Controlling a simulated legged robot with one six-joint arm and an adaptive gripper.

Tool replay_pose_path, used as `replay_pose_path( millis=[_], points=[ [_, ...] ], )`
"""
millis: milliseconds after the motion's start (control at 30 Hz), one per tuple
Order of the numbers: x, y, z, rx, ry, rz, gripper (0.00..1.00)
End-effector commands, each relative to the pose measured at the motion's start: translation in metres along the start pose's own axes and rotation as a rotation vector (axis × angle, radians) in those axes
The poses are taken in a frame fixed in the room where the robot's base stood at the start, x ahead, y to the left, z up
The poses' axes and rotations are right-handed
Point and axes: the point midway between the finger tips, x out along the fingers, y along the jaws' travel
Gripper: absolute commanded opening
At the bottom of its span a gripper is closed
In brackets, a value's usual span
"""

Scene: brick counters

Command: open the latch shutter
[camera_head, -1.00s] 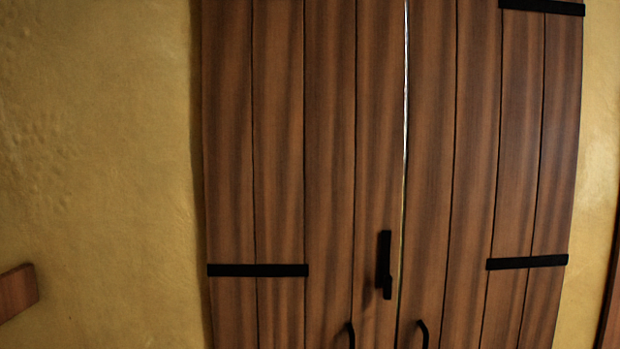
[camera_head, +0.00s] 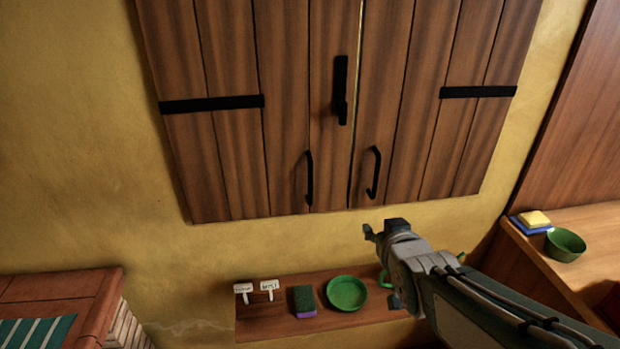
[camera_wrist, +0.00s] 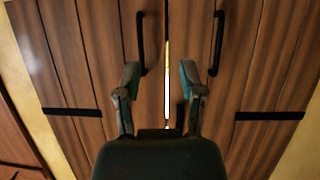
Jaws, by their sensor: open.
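The wooden shutter (camera_head: 235,150) has two closed leaves on the wall, with a thin bright gap between them. A black latch (camera_head: 341,92) sits upright on the left leaf beside the gap. Each leaf has a black handle near its bottom, the left one (camera_head: 309,178) and the right one (camera_head: 374,172). My gripper (camera_head: 384,229) is below the right handle in the head view, apart from the shutter. In the wrist view, which looks upside down, my gripper (camera_wrist: 160,74) is open and empty, facing the gap. The latch (camera_wrist: 180,116) is partly hidden there behind my gripper.
Below the shutter, a wooden shelf (camera_head: 262,326) holds a green bowl (camera_head: 346,292), a sponge (camera_head: 304,300) and two small white signs. A brick counter (camera_head: 85,287) stands at the left. A wooden counter (camera_head: 522,239) with another green bowl (camera_head: 565,244) stands at the right.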

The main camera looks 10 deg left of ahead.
Motion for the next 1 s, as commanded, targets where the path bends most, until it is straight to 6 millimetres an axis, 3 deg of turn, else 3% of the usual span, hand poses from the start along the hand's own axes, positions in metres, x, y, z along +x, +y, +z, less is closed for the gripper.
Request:
replay_pose_path(
  millis=[200, 400, 633, 1000],
  points=[
    [0.04, -0.048, -0.018, -0.026, 0.234, -0.135, 0.51],
    [0.051, -0.078, -0.028, -0.022, 0.387, -0.229, 0.51],
    [0.061, -0.086, -0.034, -0.02, 0.419, -0.247, 0.51],
    [0.119, -0.102, -0.06, -0.021, 0.418, -0.246, 0.51]
  ],
)
